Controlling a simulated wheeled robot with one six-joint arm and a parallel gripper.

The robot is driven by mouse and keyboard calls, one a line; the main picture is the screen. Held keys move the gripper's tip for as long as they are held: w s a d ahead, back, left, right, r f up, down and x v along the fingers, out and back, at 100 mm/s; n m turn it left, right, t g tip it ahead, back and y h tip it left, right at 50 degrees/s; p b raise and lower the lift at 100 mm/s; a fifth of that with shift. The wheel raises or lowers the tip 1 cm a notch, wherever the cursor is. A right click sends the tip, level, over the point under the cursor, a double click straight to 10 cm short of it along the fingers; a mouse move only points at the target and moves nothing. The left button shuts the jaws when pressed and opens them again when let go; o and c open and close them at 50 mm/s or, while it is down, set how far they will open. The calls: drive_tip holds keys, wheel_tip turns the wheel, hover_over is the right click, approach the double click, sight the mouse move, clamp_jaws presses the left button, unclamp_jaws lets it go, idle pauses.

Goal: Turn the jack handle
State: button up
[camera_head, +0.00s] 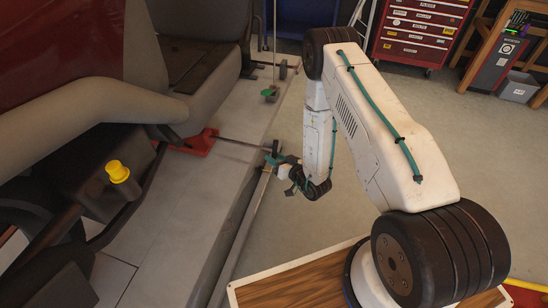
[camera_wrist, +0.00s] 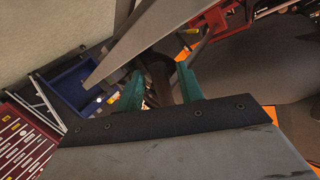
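The red jack (camera_head: 196,143) sits on the grey lift platform under the vehicle; part of its red frame shows at the top right of the wrist view (camera_wrist: 213,20). Its thin dark handle (camera_head: 238,142) reaches from the jack toward the platform's right edge. My gripper (camera_head: 273,157) is at the outer end of this handle, just over that edge. In the wrist view, my gripper's teal fingers (camera_wrist: 159,88) stand apart with a dark piece between them. I cannot tell whether either finger touches it. The handle's outer end is partly hidden by the fingers.
The red and grey vehicle (camera_head: 95,105) overhangs the platform (camera_head: 190,200) on the left. A thin upright rod and a small green part (camera_head: 269,92) stand near the platform edge. A red tool cabinet (camera_head: 420,32) stands behind. The floor (camera_head: 480,150) on the right is clear.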

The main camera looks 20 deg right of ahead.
drive_tip(key=v, duration=0.6)
drive_tip(key=shift+s, duration=0.35)
drive_tip(key=shift+d, duration=0.1)
